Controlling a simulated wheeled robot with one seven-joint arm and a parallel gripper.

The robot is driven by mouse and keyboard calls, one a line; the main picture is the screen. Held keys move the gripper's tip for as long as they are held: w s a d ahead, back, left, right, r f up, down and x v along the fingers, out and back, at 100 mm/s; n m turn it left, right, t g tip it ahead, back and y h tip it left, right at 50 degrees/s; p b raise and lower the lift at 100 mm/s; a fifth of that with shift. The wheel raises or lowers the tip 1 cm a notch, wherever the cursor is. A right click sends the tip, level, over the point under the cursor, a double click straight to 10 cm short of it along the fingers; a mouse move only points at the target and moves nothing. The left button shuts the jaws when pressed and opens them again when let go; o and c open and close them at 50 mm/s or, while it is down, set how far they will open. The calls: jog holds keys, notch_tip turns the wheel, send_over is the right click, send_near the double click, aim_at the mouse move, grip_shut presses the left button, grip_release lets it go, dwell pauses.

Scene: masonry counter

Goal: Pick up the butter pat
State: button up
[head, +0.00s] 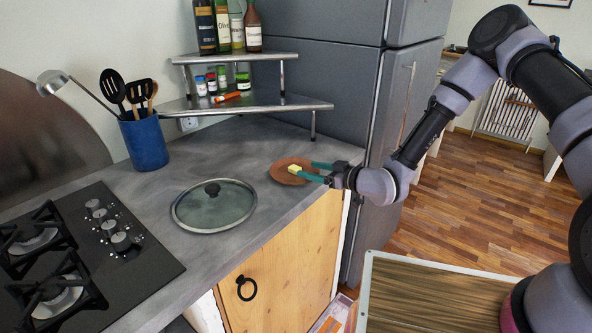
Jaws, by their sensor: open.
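The butter pat (294,169) is a small pale yellow block. It shows over the terracotta plate (280,177), near the right end of the grey counter. My gripper (313,170) reaches in from the right at plate height, its two green fingers apart. The butter pat appears at the tip of the nearer finger. I cannot tell from this view whether it lies between the fingers or whether they touch it. The right part of the plate is partly hidden by the fingers.
A glass lid (214,205) lies left of the plate. A gas hob (75,262) is at the lower left. A blue utensil pot (144,143) and a metal corner shelf (250,105) with jars stand behind. A grey fridge (340,85) rises close behind the plate.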

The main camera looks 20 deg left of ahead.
aim_at(296, 168)
jog(key=x, duration=0.5)
jog(key=shift+s+a+f, duration=0.1)
jog(key=shift+a+f, duration=0.05)
jog(key=shift+f, duration=0.05)
grip_shut()
